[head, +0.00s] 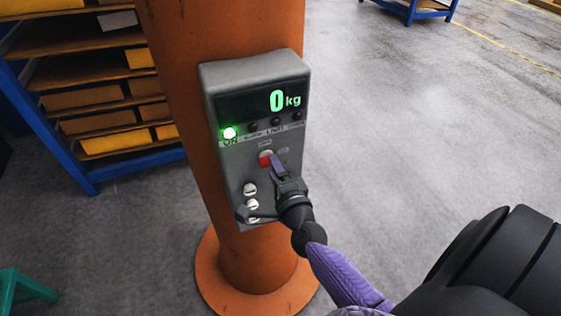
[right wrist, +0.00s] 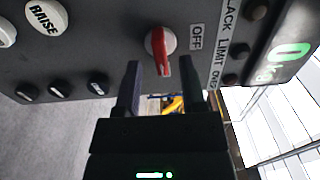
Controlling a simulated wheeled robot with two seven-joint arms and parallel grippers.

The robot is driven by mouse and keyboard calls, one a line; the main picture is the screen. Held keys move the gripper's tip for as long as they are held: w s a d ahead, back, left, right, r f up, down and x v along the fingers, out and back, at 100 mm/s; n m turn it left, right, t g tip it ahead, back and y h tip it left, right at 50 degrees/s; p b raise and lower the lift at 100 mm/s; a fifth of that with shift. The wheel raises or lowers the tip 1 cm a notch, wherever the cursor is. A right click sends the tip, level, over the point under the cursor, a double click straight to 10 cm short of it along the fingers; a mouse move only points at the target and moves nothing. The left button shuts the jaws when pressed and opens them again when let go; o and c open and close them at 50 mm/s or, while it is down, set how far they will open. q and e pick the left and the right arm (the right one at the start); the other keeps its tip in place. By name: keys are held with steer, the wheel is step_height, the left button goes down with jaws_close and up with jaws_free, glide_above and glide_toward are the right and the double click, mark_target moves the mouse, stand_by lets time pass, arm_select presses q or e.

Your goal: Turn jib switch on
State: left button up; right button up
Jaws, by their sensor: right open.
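The jib switch, a red rotary knob (head: 265,159), sits on the front of a grey control box (head: 232,165). In the right wrist view the knob (right wrist: 161,44) has its red handle pointing down toward my gripper, with an OFF label (right wrist: 196,37) to its right. My right gripper (right wrist: 161,70) is open, its fingers on either side of the handle's tip; I cannot tell if they touch it. In the head view my right gripper (head: 273,170) partly hides the panel below the knob. My left gripper is not in view.
The box is on an orange column (head: 185,120). Its display (head: 265,100) reads 0 kg and a green lamp (head: 229,133) is lit. Pale buttons (head: 250,189) are at lower left of the panel.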

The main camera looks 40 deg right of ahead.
steer(key=v, duration=0.8)
steer(key=shift+s+b, duration=0.3)
steer(key=shift+b, duration=0.15)
steer(key=shift+a, duration=0.1)
